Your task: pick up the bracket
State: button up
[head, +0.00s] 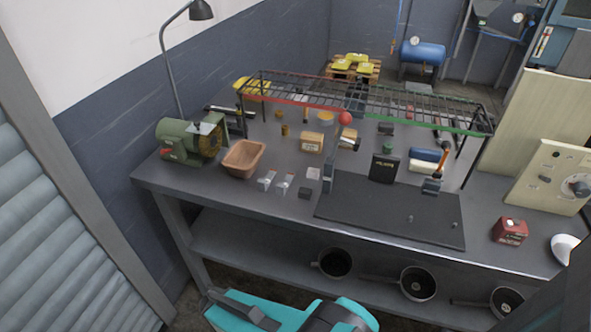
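Two small silvery, angular metal pieces (267,180) stand side by side near the front edge of the bench, just right of a brown tub; the right-hand one (284,185) is close beside the first. They look like brackets, but they are too small here to tell for sure which is the bracket. No gripper fingers can be made out. Only teal and dark parts of my own body show at the bottom edge, in front of the bench and apart from these pieces.
The brown tub (244,157) and a green machine (190,140) stand left. Small blocks (305,193) sit close to the right. A dark mat (380,215) covers the front middle. A wire rack (360,95) spans the back. Pans (418,284) sit on the lower shelf.

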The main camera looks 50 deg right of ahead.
aim_at(263, 185)
jog(key=u, duration=0.35)
jog(key=k, duration=0.15)
jog(key=z, duration=1.6)
jog(key=k, duration=0.95)
jog(key=u, duration=0.15)
jog(key=i, duration=0.85)
jog(key=z, duration=0.05)
